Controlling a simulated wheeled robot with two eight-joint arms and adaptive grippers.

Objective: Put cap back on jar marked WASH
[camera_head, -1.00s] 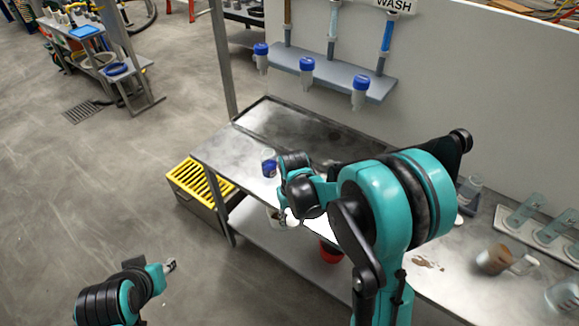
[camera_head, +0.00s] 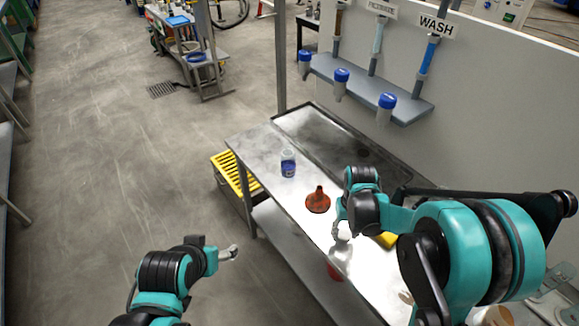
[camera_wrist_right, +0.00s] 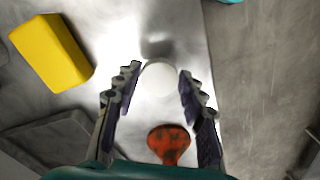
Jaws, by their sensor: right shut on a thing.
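The WASH sign (camera_head: 436,27) hangs on the wall above a tube of blue liquid. My right gripper (camera_head: 342,222) is over the table, to the right of and nearer than the jar. It is shut on a round white cap (camera_wrist_right: 161,78), which shows between its fingertips in the wrist view (camera_wrist_right: 157,85). My left gripper (camera_head: 230,254) is over the floor, left of the table; its fingers are too small to judge.
An orange-red funnel (camera_head: 318,201) stands on the table between the jar and my right gripper. A yellow block (camera_wrist_right: 50,52) lies near the gripper. A shallow steel tray (camera_head: 335,130) lies behind the jar. Blue-capped vessels (camera_head: 386,107) hang under the wall shelf (camera_head: 410,103).

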